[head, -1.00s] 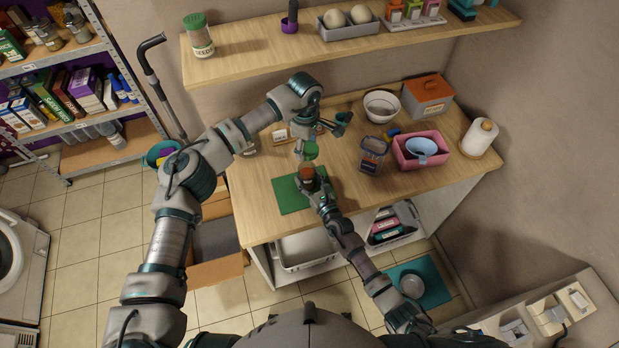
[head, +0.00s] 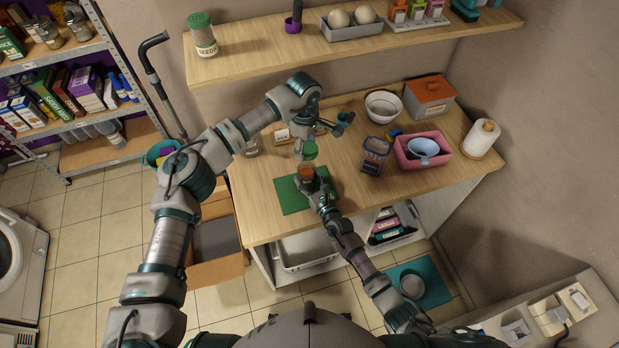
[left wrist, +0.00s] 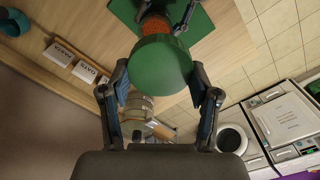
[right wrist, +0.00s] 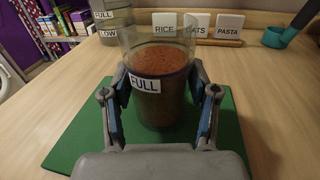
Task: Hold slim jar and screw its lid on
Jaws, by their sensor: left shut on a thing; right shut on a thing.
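The slim jar (right wrist: 160,95) is clear, with red-brown contents and a "FULL" label. It stands upright on the green mat (head: 286,196), its mouth open, and also shows in the head view (head: 306,173). My right gripper (head: 311,184) is shut on the jar's sides from the front. The green lid (left wrist: 160,68) is round and also shows in the head view (head: 309,150). My left gripper (left wrist: 160,92) is shut on the lid's rim and holds it above the jar. The left wrist view shows the jar's contents just past the lid. The exact gap is hard to judge.
A jar (right wrist: 110,22) marked "FULL" and "LOW" and several white label cards (right wrist: 180,25) sit behind. A shelf (head: 350,48) hangs above. The counter left of the mat is clear.

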